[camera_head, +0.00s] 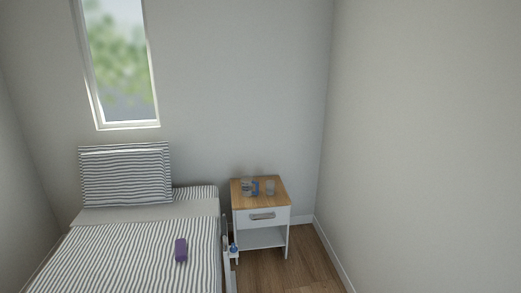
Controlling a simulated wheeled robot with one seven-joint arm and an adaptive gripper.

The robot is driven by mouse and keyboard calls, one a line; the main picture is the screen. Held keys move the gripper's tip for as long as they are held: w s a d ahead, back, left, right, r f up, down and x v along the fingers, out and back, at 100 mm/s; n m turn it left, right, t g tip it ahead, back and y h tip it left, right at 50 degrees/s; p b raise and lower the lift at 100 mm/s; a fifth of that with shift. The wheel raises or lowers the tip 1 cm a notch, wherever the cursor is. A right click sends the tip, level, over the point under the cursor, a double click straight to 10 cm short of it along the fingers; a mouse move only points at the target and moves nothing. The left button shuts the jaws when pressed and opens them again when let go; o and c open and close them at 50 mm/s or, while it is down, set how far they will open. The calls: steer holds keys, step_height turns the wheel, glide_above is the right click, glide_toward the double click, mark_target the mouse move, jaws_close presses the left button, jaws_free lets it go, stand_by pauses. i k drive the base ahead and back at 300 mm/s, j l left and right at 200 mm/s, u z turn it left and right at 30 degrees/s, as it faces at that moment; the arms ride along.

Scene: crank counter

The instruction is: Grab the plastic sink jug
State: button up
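A small clear container (246,187) stands on the wooden top of the nightstand, at the left of a small group. A blue item (256,188) is right beside it. A second clear container (270,187) stands a little further right. They are too small to tell which one is the plastic jug, or whether the blue item is part of a container. My gripper is not clearly seen in this view.
The nightstand (262,218) has a drawer and open shelf. A striped bed (130,245) with a purple object (181,250) stands left of it. A small blue-and-white thing (233,248) is between them. Wooden floor (300,268) shows at front right, beside a bare wall.

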mark_target(250, 187)
steer(key=i, duration=2.1)
steer(key=i+l+u, duration=0.1)
steer(key=i+u, duration=0.2)
steer(key=i, duration=0.25)
steer(key=i+l+u, duration=0.3)
steer(key=i, duration=0.25)
steer(key=i+l+u, duration=0.3)
steer(key=i, duration=0.2)
